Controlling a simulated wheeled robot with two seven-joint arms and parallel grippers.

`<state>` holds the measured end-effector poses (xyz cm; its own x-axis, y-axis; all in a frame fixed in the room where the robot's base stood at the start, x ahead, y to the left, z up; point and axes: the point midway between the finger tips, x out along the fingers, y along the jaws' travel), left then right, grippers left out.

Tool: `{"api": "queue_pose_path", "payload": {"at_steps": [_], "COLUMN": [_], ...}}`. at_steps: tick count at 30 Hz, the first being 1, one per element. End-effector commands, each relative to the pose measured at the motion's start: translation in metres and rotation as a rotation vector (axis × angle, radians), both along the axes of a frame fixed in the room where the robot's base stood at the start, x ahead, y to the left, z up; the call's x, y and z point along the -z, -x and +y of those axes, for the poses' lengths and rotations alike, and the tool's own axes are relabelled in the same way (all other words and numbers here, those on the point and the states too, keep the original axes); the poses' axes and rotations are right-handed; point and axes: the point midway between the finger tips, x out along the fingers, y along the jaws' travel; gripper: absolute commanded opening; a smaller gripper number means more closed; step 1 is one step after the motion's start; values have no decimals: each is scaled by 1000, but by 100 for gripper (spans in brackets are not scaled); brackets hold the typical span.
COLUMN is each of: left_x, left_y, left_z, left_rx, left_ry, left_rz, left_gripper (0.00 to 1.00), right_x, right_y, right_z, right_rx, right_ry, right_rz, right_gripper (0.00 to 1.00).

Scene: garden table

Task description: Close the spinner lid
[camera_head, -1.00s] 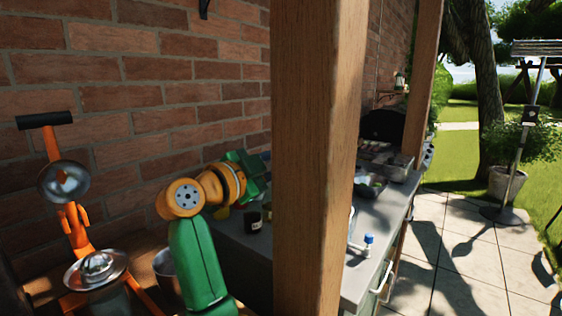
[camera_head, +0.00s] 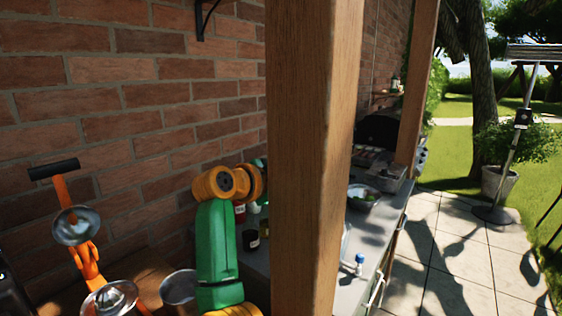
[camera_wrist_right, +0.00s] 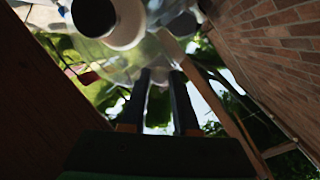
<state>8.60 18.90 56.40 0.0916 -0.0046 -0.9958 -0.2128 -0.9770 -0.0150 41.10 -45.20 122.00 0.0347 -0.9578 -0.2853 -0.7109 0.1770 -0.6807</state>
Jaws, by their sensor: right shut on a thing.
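In the right wrist view, my right gripper (camera_wrist_right: 160,76) has its two dark fingers close together around a pale part of a clear, rounded thing. This looks like the transparent spinner lid (camera_wrist_right: 105,65), with a white cylindrical piece (camera_wrist_right: 122,22) at its upper left. The clear thing is partly cut off by the top edge, and I cannot tell if it touches a bowl. In the head view no gripper shows, and I cannot make out the spinner. A green and yellow arm of mine reaches up over the counter beside the wooden post. My left gripper is not in view.
A wooden post (camera_head: 312,150) stands in front of the grey counter (camera_head: 375,245). An orange press (camera_head: 85,262) and a metal bowl (camera_head: 179,288) are at the left. A bowl with green contents (camera_head: 362,197) and a small blue-capped bottle (camera_head: 359,264) stand right of the post.

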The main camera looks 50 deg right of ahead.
Motion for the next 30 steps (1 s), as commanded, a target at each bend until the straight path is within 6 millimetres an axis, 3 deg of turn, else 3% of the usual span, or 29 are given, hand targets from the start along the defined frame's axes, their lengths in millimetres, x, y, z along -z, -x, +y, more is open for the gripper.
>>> {"api": "queue_pose_path", "payload": {"at_steps": [1,6,20,21,23,24,30], "left_x": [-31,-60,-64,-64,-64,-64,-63], "left_y": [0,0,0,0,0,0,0], "left_z": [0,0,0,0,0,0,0], "left_rx": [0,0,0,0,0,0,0], "left_ry": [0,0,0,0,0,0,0], "left_rz": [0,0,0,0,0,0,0], "left_gripper": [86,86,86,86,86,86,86], "right_x": [-20,-16,-4,-4,-4,-5,-5], "right_y": [0,-2,-3,-3,-3,-3,-4], "right_z": [-9,-33,-41,-41,-41,-41,-41], "right_rx": [1,2,0,0,0,0,-1], "right_ry": [-40,-156,-206,-206,-206,-206,-205], "right_rz": [4,14,15,15,15,15,15], "right_gripper": [0,0,0,39,55,59,59]}}
